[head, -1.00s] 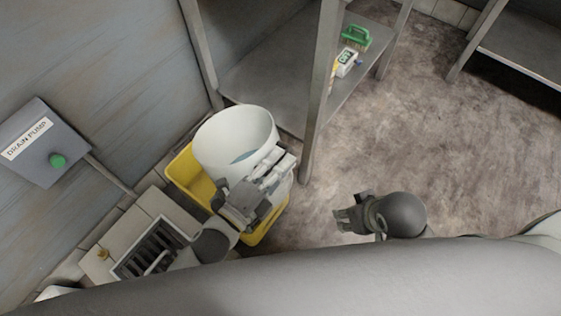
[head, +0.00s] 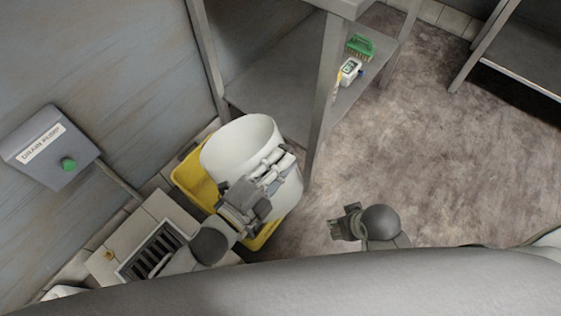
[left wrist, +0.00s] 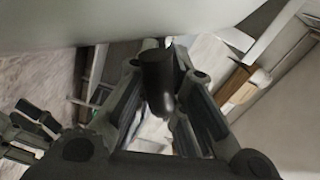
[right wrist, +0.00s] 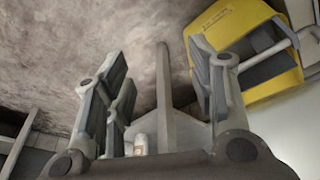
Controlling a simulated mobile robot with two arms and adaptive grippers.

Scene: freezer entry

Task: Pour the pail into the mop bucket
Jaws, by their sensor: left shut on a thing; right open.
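The white pail (head: 238,145) is held tilted over the yellow mop bucket (head: 190,180) in the head view, its rim toward the upper left. My left gripper (head: 270,172) is shut on it at the near side. The left wrist view shows a dark grip (left wrist: 160,80) between the fingers, close to the pale pail wall (left wrist: 150,20). The pail hides most of the mop bucket's inside, and I cannot see any liquid. My right gripper (head: 343,222) is open and empty to the right. The mop bucket also shows in the right wrist view (right wrist: 232,30).
A grey shelf (head: 275,90) stands just behind the pail, its post close beside it. It holds a green brush (head: 360,46) and a small white device (head: 349,70). A drain pump box (head: 50,150) hangs on the left wall above a floor drain (head: 155,248). Floor at right is clear.

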